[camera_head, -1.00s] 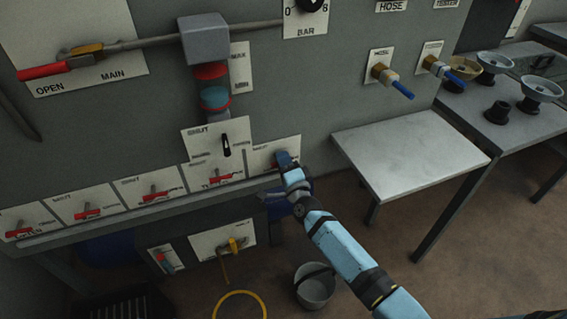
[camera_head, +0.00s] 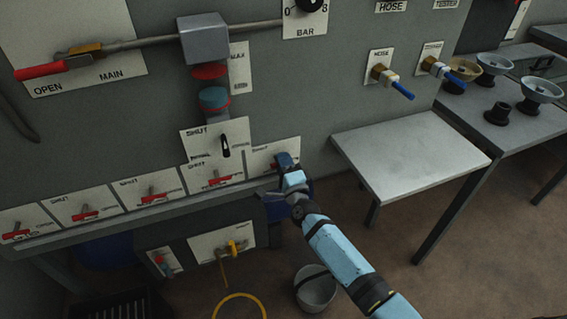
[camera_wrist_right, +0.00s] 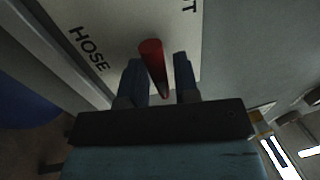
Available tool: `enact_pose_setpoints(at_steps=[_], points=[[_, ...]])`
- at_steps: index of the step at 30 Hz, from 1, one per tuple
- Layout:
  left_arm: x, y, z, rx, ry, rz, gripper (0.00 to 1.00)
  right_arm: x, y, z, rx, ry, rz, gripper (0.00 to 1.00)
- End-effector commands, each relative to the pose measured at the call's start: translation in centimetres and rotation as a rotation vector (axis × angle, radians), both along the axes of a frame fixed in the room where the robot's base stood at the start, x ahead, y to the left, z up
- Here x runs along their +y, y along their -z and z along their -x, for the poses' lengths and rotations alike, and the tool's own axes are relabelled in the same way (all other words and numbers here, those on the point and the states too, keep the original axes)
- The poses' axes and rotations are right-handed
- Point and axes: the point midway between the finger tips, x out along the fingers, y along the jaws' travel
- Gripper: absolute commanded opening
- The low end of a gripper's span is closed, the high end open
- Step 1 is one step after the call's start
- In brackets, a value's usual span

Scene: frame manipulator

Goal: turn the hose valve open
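The hose valve's white plate (camera_head: 262,152) is at the right end of the row of plates on the grey panel. In the right wrist view its label HOSE and its red lever (camera_wrist_right: 152,58) show close up. My right gripper (camera_head: 284,160) is at this plate and hides the lever in the head view. In the right wrist view the right gripper's two dark blue fingers (camera_wrist_right: 160,80) stand apart, one on each side of the red lever, with a visible gap beside it. Whether a finger touches the lever I cannot tell. My left gripper is not in view.
Several similar plates with red levers (camera_head: 154,197) run leftward. A black selector knob (camera_head: 226,146) sits just above left. A grey side table (camera_head: 410,152) stands to the right, a bucket (camera_head: 315,288) on the floor below. The two hose outlets (camera_head: 385,75) project at upper right.

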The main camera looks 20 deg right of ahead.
Motion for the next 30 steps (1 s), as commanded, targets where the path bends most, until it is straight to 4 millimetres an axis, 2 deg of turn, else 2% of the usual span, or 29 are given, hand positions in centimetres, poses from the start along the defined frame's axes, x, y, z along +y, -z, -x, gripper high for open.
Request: enact_pose_setpoints(at_steps=[10,14,17,24,30], points=[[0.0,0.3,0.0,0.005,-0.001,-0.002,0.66,0.0,0.0,0.1,0.000,0.000,0.002,0.42],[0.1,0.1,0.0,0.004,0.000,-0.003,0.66,-0.1,0.2,1.1,0.001,0.000,0.002,0.42],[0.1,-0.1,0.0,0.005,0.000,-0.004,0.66,-0.1,0.6,2.9,0.002,0.000,0.002,0.42],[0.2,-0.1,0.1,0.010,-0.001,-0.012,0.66,-0.3,1.6,8.4,0.003,-0.001,0.003,0.42],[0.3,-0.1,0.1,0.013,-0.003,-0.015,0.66,-0.4,2.4,11.9,0.002,-0.001,0.002,0.42]])
